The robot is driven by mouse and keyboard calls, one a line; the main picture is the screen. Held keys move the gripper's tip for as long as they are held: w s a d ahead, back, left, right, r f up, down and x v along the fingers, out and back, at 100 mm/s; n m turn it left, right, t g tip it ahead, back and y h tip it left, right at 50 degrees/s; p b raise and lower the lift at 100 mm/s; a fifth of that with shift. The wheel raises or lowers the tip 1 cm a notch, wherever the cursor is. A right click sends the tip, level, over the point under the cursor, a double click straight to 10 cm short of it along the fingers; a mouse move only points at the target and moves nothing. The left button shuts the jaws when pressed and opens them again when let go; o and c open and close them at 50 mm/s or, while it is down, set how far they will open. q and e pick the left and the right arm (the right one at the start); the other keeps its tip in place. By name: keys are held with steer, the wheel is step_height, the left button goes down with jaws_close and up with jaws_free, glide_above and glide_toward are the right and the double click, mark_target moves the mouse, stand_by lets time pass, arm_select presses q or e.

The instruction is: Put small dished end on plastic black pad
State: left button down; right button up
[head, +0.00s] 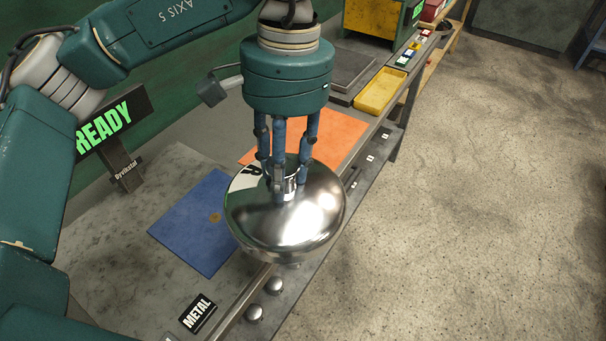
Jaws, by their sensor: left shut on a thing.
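A shiny round metal dished end (310,222) hangs dome-up below my left gripper (284,186), near the front edge of the bench. The blue fingers of this gripper are shut on the short neck at the top of the dished end. It appears held above the bench and covers part of the bench edge. I see no pad that I can clearly name as the plastic black pad. My right gripper is not in view.
A blue pad (202,226) and an orange pad (338,134) lie on the grey bench (130,265). Open floor lies right.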

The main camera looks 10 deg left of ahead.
arm_select(q)
steer(key=shift+s+a+r+n, duration=0.2)
steer(key=shift+r+n, duration=0.1)
steer(key=shift+r, duration=0.15)
steer(key=shift+w+d, duration=0.25)
steer(key=shift+d, duration=0.05)
steer(key=w+d+n, duration=0.4)
steer(key=w+d, duration=0.3)
steer(key=d, duration=0.2)
steer(key=shift+w+d+n, duration=0.15)
steer(key=shift+w+n, duration=0.1)
steer(key=shift+n, duration=0.05)
steer(key=shift+s, duration=0.1)
